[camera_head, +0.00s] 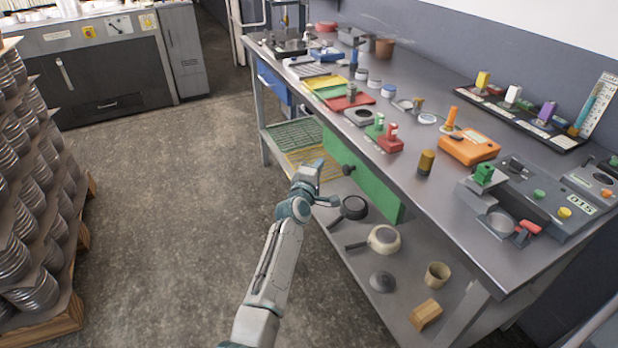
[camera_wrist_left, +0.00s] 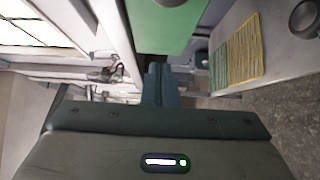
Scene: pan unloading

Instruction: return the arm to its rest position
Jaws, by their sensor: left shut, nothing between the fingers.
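My left arm reaches up from the bottom of the head view, and its gripper (camera_head: 333,201) is in front of the workbench, near the open green drawer front (camera_head: 365,180). In the left wrist view the gripper's fingers (camera_wrist_left: 160,85) are together with nothing between them. A dark pan (camera_head: 354,207) and a cream pan (camera_head: 383,238) sit on the lower shelf, just right of and below the gripper in the picture. I cannot tell the exact gap between the gripper and the dark pan. My right gripper does not show.
The bench top (camera_head: 440,200) is crowded with devices. The lower shelf also holds a dark lid-like disc (camera_head: 382,281), a beige cup (camera_head: 437,275) and a wooden block (camera_head: 425,314). Racks of stacked discs (camera_head: 30,220) stand at left. The floor (camera_head: 170,190) between is clear.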

